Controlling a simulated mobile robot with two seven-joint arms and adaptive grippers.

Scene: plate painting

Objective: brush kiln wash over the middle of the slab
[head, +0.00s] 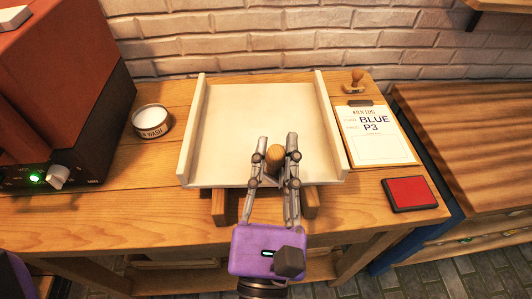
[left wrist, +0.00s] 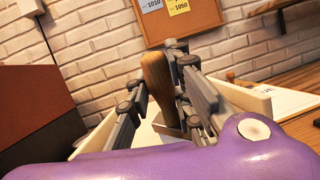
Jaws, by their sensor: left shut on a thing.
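The slab (head: 245,120) is a pale flat board with raised side walls, lying on the wooden table. A round tin of white kiln wash (head: 151,121) stands open to its left. My left gripper (head: 275,150) is over the front edge of the slab. It is shut on the wooden handle of the brush (head: 274,157); the handle also shows upright between the fingers in the left wrist view (left wrist: 158,80). The bristles are mostly hidden, so I cannot tell whether they touch the slab.
A red kiln (head: 60,60) with a control knob stands at the left. To the right are a paper log (head: 376,135), a wooden stamp (head: 355,82) and a red ink pad (head: 409,193). A brick wall closes the back. The slab's surface is clear.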

